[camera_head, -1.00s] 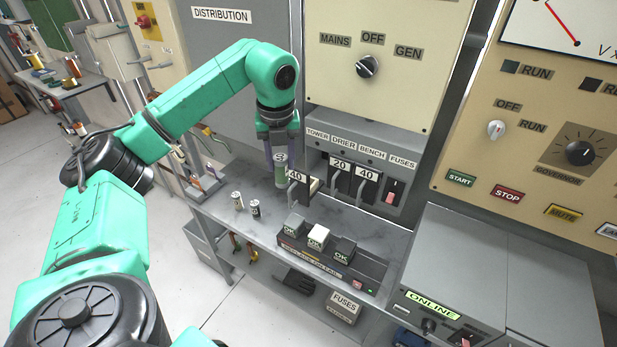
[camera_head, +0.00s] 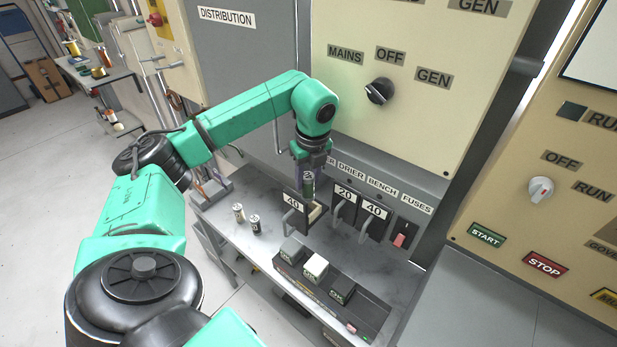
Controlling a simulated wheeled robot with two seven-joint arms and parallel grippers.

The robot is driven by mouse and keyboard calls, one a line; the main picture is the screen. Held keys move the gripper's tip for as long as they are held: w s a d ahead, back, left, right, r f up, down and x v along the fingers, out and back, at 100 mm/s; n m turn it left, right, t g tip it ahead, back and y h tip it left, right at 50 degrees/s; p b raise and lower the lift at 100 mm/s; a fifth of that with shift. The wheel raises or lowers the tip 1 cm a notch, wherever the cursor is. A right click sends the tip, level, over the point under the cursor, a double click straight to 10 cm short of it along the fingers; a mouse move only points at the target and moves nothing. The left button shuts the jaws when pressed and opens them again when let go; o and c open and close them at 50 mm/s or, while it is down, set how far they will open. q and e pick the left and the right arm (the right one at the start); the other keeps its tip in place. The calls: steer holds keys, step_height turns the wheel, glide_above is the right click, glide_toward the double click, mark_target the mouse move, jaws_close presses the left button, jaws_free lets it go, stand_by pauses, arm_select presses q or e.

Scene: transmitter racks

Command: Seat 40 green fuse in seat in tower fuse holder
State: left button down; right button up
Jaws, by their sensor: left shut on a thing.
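My left gripper (camera_head: 309,170) points down at the fuse panel and is shut on the green fuse (camera_head: 308,188), which is upright between the fingers. The tower fuse holder (camera_head: 292,204), with a "40" label, is tilted out from the panel at the left end of the row. The green fuse is at the open top of this holder, overlapping its pale inside in the picture. I cannot tell whether its lower end is in the seat. My gripper covers part of the TOWER label. My right gripper is out of view.
Drier holder "20" (camera_head: 343,205) and bench holder "40" (camera_head: 373,218) stand to the right, beside a red switch (camera_head: 401,238). A tester (camera_head: 365,305) with several blocks lies in front.

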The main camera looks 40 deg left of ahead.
mark_target(308, 196)
arm_select(q)
step_height(308, 196, down, 2)
steer(key=shift+w+f+p, duration=0.1)
steer(key=shift+f+p, duration=0.05)
steer(key=shift+p, duration=0.2)
steer(key=f, duration=0.1)
steer(key=f+p, duration=0.1)
steer(key=f, duration=0.1)
steer(key=shift+s+d, duration=0.15)
steer(key=shift+s, duration=0.1)
steer(key=shift+f, duration=0.3)
steer(key=shift+w+f, duration=0.1)
steer(key=shift+f, duration=0.2)
steer(key=c, duration=0.8)
jaws_free()
steer(key=shift+o, duration=0.2)
steer(key=shift+r, duration=0.1)
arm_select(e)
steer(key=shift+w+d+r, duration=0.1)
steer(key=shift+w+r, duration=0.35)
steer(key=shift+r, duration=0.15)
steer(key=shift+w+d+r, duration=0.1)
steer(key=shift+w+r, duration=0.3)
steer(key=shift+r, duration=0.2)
